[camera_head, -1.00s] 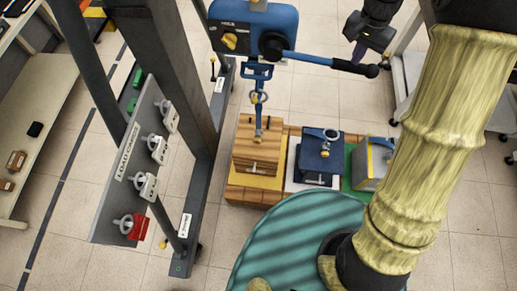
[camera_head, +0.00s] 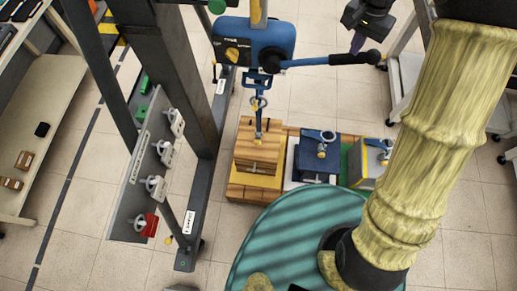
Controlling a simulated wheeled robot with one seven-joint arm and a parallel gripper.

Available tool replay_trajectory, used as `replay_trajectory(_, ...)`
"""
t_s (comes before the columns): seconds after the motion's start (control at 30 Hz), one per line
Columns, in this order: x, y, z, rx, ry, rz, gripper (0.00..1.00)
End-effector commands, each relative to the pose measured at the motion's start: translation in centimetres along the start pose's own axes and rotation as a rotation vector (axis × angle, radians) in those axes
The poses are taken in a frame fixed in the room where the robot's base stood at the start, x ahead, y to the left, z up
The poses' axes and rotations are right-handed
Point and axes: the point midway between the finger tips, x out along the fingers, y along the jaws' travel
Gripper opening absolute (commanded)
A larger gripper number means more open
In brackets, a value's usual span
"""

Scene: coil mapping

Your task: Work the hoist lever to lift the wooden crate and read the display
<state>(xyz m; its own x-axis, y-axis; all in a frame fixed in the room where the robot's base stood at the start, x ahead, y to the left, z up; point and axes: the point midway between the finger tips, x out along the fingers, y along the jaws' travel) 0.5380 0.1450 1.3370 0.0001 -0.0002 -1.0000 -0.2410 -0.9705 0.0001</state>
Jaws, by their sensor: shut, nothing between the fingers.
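The blue hoist (camera_head: 268,38) hangs at top centre, with a yellow knob on its left face. Its lever (camera_head: 312,62) points right, nearly level, ending in a black grip (camera_head: 354,58). A hook and chain (camera_head: 258,108) run down from the hoist to the wooden crate (camera_head: 258,150). The crate stands upright over a yellow pad; I cannot tell if there is a gap beneath it. I cannot make out a readable display.
A panel with several shackles (camera_head: 133,190) and a grey post stand left. My arm and base cover the lower right. Shelving (camera_head: 50,110) lines the left.

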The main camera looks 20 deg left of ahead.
Motion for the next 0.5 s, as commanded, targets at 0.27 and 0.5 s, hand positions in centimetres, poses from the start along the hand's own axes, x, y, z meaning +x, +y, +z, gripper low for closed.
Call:
replay_trajectory(0.27, -4.1, -0.6, 0.4, 0.0, 0.0, 0.0, 0.0)
replay_trajectory(0.5, -3.9, -0.7, 0.4, 0.001, 0.0, 0.0, 0.0)
